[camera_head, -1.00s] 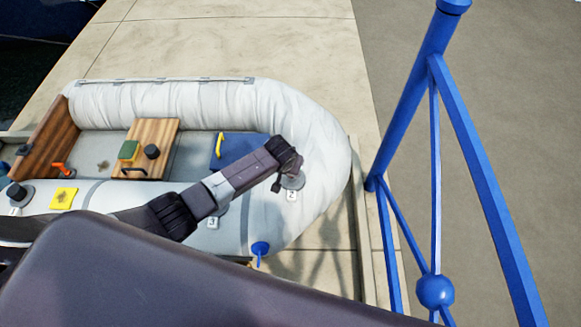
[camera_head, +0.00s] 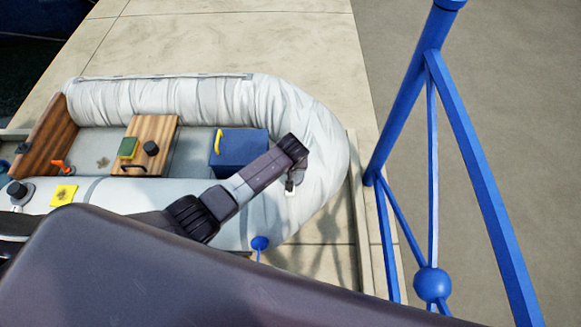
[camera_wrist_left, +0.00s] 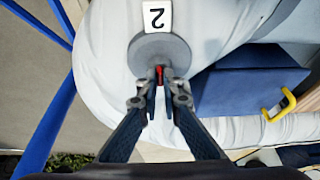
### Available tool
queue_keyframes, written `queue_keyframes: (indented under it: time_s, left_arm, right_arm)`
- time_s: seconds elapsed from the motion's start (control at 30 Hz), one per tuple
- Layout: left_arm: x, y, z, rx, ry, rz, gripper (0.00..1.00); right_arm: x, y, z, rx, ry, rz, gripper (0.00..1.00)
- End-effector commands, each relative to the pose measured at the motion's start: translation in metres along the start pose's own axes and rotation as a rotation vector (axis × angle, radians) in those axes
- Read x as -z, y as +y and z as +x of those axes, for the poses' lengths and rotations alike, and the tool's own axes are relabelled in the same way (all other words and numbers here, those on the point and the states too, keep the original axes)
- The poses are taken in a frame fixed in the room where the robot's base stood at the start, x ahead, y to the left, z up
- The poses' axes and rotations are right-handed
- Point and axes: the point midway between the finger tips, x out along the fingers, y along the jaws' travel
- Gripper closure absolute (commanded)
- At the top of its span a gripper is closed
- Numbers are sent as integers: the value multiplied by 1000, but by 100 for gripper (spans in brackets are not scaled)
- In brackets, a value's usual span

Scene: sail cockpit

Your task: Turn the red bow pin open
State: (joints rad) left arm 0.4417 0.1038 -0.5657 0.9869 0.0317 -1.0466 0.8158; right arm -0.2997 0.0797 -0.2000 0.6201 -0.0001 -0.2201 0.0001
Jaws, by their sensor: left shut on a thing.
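The red bow pin (camera_wrist_left: 159,72) shows as a small red piece on a round grey disc (camera_wrist_left: 174,50) beside a white tag marked 2 (camera_wrist_left: 157,16), on the pale inflatable tube. My left gripper (camera_wrist_left: 160,92) is shut on the pin, its two dark fingertips close on either side. In the head view my left gripper (camera_head: 289,184) is small and dark at the end of the arm, over the bow part of the boat (camera_head: 318,150). The arm hides most of the disc there. My right gripper is not in view.
A blue box (camera_head: 240,150) with a yellow handle stands inside the boat near the arm. A wooden seat (camera_head: 158,135) and an orange lever (camera_head: 58,167) lie further left. Blue railing bars (camera_head: 405,110) stand right of the boat.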

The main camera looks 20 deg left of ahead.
Motion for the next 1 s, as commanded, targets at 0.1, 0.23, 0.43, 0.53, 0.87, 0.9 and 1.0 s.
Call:
queue_keyframes:
  time_s: [0.1, 0.23, 0.43, 0.53, 0.87, 0.9, 1.0]
  left_arm:
    - [2, 0, -1, -1, 4, -2, 92]
    - [2, 0, -1, -1, 3, -2, 78]
    - [1, 0, 0, -1, 1, 0, 77]
    - [1, 0, -1, -1, 1, 0, 77]
    - [0, 0, -24, -3, 1, 0, 77]
    - [0, 0, -29, -3, 2, 0, 77]
    - [1, 0, -43, -3, 2, -1, 77]
  right_arm:
    - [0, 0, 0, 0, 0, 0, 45]
    - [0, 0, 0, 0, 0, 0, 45]
    - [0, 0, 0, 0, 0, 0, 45]
    - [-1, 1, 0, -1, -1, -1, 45]
    - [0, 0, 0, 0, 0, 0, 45]
    - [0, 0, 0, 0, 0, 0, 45]
    - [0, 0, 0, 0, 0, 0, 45]
